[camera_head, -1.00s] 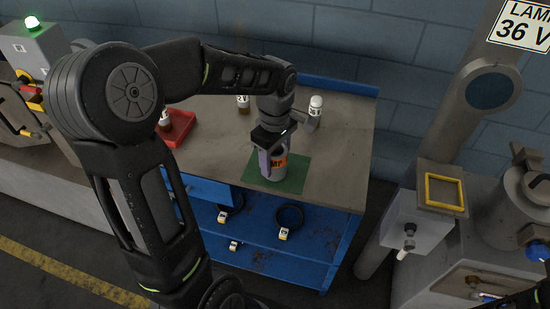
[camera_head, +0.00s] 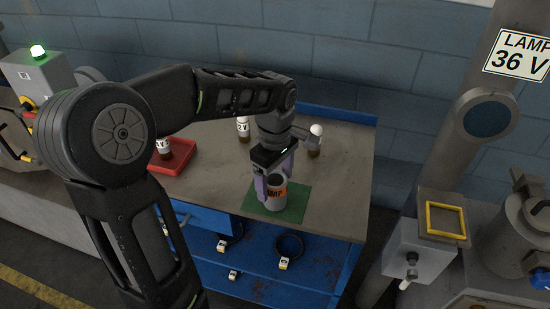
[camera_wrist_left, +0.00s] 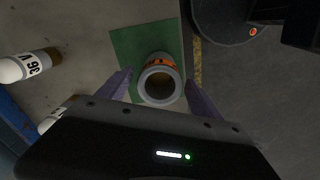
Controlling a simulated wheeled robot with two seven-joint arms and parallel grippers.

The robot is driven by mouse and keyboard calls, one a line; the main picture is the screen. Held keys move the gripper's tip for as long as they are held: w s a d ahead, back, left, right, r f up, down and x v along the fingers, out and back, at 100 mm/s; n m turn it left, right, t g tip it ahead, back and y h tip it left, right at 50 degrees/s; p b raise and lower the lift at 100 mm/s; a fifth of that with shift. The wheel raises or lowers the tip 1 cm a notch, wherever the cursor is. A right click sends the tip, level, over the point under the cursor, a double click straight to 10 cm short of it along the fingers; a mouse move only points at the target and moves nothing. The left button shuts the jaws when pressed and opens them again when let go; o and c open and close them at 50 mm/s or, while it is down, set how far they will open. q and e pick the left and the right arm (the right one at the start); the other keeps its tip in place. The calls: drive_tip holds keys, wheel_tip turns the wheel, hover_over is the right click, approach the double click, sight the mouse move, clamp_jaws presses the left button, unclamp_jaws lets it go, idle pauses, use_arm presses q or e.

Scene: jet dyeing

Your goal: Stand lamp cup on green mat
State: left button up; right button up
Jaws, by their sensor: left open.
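The lamp cup (camera_head: 276,193) is a grey cup with an orange label, standing upright on the green mat (camera_head: 297,203) at the front of the blue workbench. In the left wrist view the cup (camera_wrist_left: 158,82) is seen from above, mouth up, with the green mat (camera_wrist_left: 128,48) under it. My left gripper (camera_head: 274,182) is open, its purple fingers on either side of the cup. In the left wrist view a gap shows between the fingers (camera_wrist_left: 160,88) and the cup. My right gripper is not in view.
White-topped bottles stand on the bench: one at the back (camera_head: 243,130), one right of my gripper (camera_head: 315,140). Another is in the red tray (camera_head: 178,158) at left. A slanted post with a lamp sign (camera_head: 518,55) and machinery stand right of the bench.

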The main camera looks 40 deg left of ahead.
use_arm(q)
wheel_tip(320, 180, up, 9)
drive_tip(key=shift+f, duration=0.15)
idle(2.4)
